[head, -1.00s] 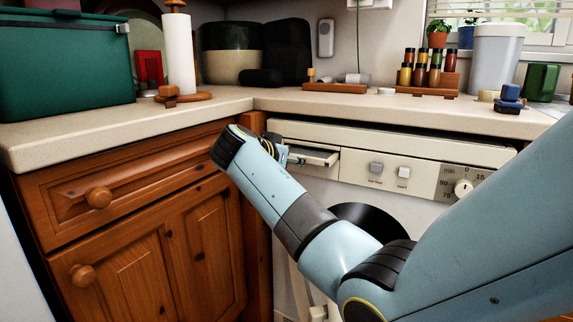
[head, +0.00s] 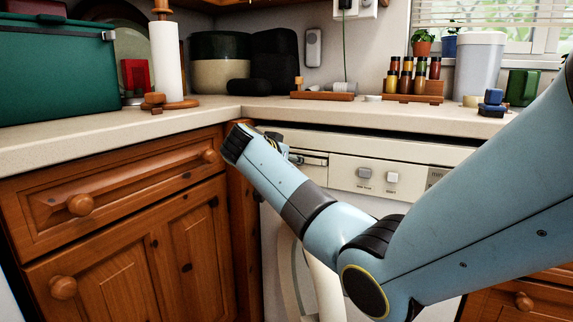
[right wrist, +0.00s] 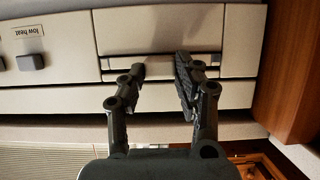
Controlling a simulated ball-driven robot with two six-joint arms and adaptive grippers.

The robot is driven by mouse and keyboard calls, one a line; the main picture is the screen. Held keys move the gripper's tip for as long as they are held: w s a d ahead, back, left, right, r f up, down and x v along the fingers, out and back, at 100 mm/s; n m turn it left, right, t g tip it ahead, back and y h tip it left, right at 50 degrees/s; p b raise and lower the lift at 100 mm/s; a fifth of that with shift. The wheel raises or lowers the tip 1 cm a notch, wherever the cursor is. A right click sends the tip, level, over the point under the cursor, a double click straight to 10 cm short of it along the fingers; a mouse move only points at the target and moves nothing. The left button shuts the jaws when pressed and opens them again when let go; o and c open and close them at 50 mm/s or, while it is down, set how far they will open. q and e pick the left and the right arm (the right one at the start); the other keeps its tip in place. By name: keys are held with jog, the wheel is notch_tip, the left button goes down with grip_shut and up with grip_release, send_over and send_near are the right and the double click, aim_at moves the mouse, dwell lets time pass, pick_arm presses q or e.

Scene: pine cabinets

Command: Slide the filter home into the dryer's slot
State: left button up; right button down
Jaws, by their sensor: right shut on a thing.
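The white dryer (head: 345,180) stands under the counter, with its control panel facing me. It also shows upside down in the right wrist view (right wrist: 62,58). The filter (head: 313,160) lies at the slot in the panel's left part, and only a thin front edge shows in the head view. In the right wrist view the filter's front (right wrist: 160,70) is a narrow pale strip, looking close to level with the panel. My right gripper (right wrist: 162,68) is shut on the filter's front, its dark fingers at the strip. My arm partly hides the gripper (head: 288,150) in the head view.
A wooden cabinet (head: 125,240) with round knobs stands left of the dryer, its post close to my right gripper. The worktop (head: 225,112) overhangs above. A paper roll (head: 166,65), a green box (head: 50,75) and a spice rack (head: 412,97) stand on it.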

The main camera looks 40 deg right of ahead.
jog(key=shift+w+d, duration=0.1)
jog(key=shift+d, duration=0.2)
jog(key=c, duration=0.9)
grip_release()
jog(key=shift+o, duration=0.2)
jog(key=v, duration=1.2)
